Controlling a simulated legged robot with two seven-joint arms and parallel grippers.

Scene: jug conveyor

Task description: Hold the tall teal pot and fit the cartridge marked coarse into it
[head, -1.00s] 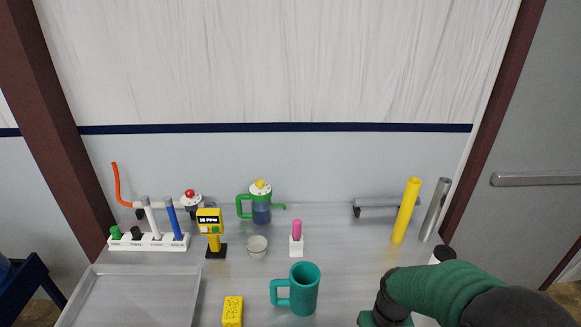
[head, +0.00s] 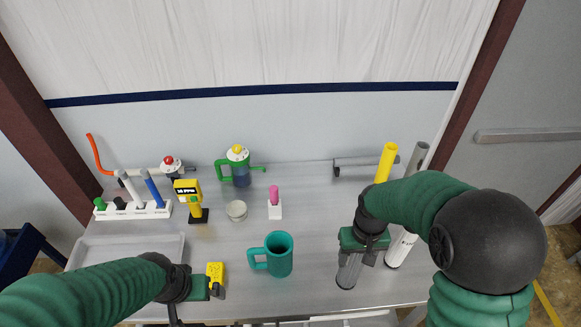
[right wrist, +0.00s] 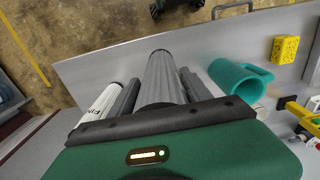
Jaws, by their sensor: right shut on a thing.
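The tall teal pot (head: 279,256) stands upright on the table, handle to the left; it also shows in the right wrist view (right wrist: 232,76). My right gripper (head: 356,254) is shut on a grey ribbed cartridge (head: 347,275), right of the pot and apart from it. The cartridge shows between the fingers in the right wrist view (right wrist: 162,75); I see no marking on it. A white cartridge (head: 401,248) stands just right of it, its lettering starting "FIN" in the right wrist view (right wrist: 97,102). My left gripper (head: 197,304) is open and empty, beside the yellow sponge.
The yellow sponge (head: 215,273) lies left of the pot. A pink item on a white block (head: 275,211), a small bowl (head: 236,210), a yellow meter (head: 190,192) and a green-handled jug (head: 238,170) stand behind. A white rack (head: 128,213) and tray (head: 128,240) are left.

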